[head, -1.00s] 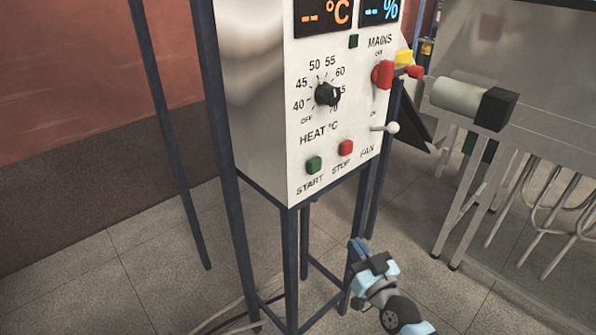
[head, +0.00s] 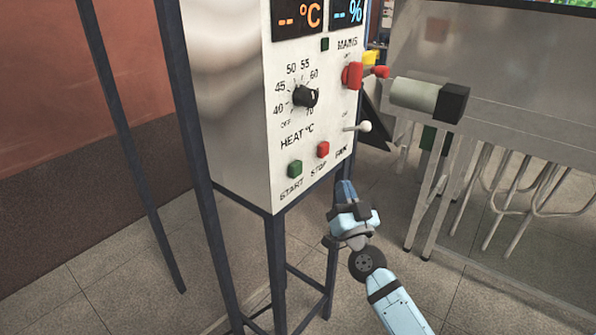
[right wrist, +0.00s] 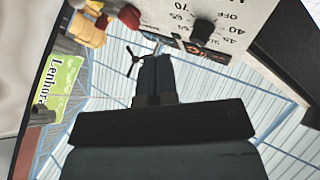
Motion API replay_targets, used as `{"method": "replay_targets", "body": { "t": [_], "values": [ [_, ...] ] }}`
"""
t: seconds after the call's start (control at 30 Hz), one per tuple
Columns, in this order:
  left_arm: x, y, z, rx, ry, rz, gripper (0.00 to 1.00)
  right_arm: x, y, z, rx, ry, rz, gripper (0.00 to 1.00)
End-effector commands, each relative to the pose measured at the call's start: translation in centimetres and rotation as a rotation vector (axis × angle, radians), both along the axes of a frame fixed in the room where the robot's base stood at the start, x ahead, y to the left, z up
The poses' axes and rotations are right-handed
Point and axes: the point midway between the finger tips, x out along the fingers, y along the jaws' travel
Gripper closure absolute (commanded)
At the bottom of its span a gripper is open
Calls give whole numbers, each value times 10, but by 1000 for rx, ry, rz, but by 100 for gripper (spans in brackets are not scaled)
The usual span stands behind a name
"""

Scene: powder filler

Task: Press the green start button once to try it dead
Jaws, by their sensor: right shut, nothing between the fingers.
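The green START button (head: 295,169) is at the lower left of the white control panel (head: 335,115) in the head view. The red STOP button (head: 323,149) is just right of it. My right gripper (head: 345,190) is shut and empty, pointing up below and right of the buttons, apart from the START button. In the right wrist view its closed fingers (right wrist: 155,75) point up past the panel, with the heat knob (right wrist: 202,30) ahead to the right. The START button does not show there. My left gripper is out of view.
The heat knob (head: 305,96), red mains switch (head: 353,75) and white fan lever (head: 364,127) stick out of the panel. Displays show dashes. Dark frame legs (head: 276,265) stand below. A grey cylinder with a black end (head: 428,97) is at the right. The floor in front is clear.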

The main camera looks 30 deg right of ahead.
Motion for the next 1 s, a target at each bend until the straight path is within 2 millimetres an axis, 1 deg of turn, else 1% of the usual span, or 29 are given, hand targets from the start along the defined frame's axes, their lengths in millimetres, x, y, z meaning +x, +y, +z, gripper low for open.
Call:
{"method": "replay_targets", "body": {
  "t": [0.17, 0.53, 0.7, 0.83, 1.0],
  "values": [
    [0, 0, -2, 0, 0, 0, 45, 10, 4, -1, 2, 0, 1, 100],
    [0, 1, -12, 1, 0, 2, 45, 57, 24, -1, 3, -1, 1, 100],
    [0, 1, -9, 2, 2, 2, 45, 73, 30, 0, 1, 1, 1, 100],
    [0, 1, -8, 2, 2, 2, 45, 79, 33, 0, 0, 1, 2, 100],
    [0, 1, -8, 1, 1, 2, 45, 81, 34, 0, 0, 1, 2, 100]
  ]
}}
